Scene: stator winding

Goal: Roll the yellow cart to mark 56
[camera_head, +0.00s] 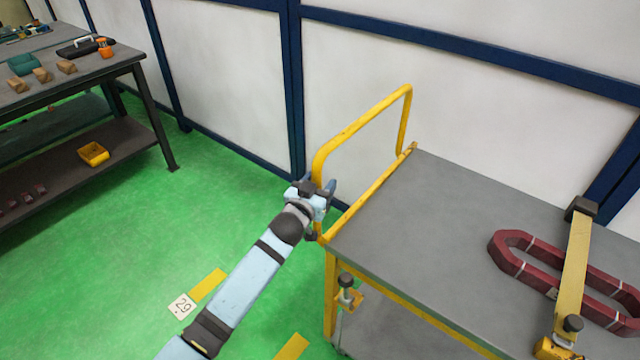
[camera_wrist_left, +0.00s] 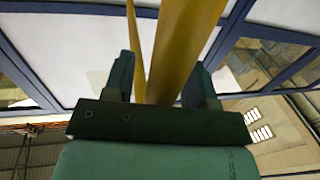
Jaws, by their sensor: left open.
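The yellow cart has a grey top (camera_head: 440,215) and a yellow push handle (camera_head: 360,122) standing at its left end. My left gripper (camera_head: 322,192) is at the near upright of the handle. In the left wrist view, the yellow handle bar (camera_wrist_left: 180,50) runs between the two open fingers of my left gripper (camera_wrist_left: 158,78); I cannot tell whether they touch it. A floor sign reading 29 (camera_head: 182,306) lies left of the cart, beside a yellow floor strip (camera_head: 208,286). No mark 56 shows. My right gripper is out of view.
A dark red coil (camera_head: 515,258) lies on the cart top under a yellow clamp bar (camera_head: 575,265). A workbench (camera_head: 130,62) with tools and a lower shelf stands at the far left. A white panelled wall (camera_head: 450,90) runs behind the cart. Green floor between is clear.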

